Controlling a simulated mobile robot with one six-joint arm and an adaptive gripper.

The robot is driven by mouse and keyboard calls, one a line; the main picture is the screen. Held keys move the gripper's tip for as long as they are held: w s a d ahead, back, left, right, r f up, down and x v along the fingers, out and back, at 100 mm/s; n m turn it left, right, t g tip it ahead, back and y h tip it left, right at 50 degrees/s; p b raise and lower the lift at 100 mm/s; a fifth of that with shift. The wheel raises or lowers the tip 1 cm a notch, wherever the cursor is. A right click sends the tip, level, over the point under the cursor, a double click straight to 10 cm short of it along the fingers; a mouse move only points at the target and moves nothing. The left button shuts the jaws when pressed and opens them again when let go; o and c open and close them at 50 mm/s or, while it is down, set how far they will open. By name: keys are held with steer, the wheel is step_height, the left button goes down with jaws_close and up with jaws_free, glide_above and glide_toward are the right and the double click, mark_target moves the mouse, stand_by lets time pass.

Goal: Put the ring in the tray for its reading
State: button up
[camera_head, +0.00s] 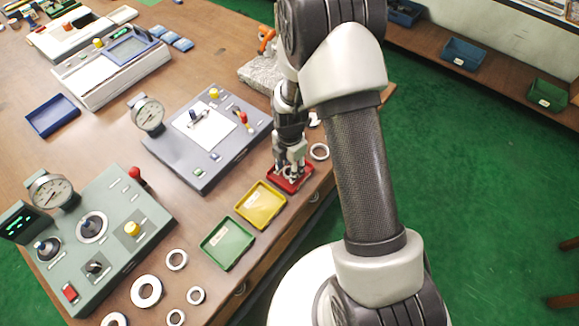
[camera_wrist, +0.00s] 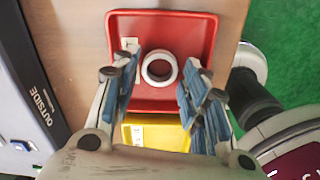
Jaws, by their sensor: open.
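A pale ring (camera_wrist: 159,83) lies flat on the floor of the red tray (camera_wrist: 190,30), near its middle. The red tray also shows in the head view (camera_head: 303,179), partly hidden by my gripper (camera_head: 290,166). In the wrist view my gripper (camera_wrist: 160,80) is open, with its blue-padded fingers apart on either side of the ring and a gap to it on each side. The yellow tray (camera_head: 272,193) and the green tray (camera_head: 216,254) stand in line with the red one and look empty.
A loose ring (camera_head: 312,153) lies beside the red tray. Several rings, including a large one (camera_head: 135,293), lie at the table's front. A grey gauge panel (camera_head: 170,155) and a green console (camera_head: 120,205) stand left of the trays. The table edge runs close on the right.

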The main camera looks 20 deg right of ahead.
step_height(320, 180, up, 20)
steer(key=s+m+t+p, duration=0.1)
steer(key=s+m+p, duration=0.1)
steer(key=m+p, duration=0.15)
steer(key=s+r+m+t, duration=0.3)
steer(key=s+r+m, duration=1.4)
steer(key=s+m, duration=0.2)
steer(key=shift+s+r+t, duration=0.15)
steer(key=shift+s+t, duration=0.1)
steer(key=shift+t, duration=0.05)
steer(key=shift+m, duration=0.25)
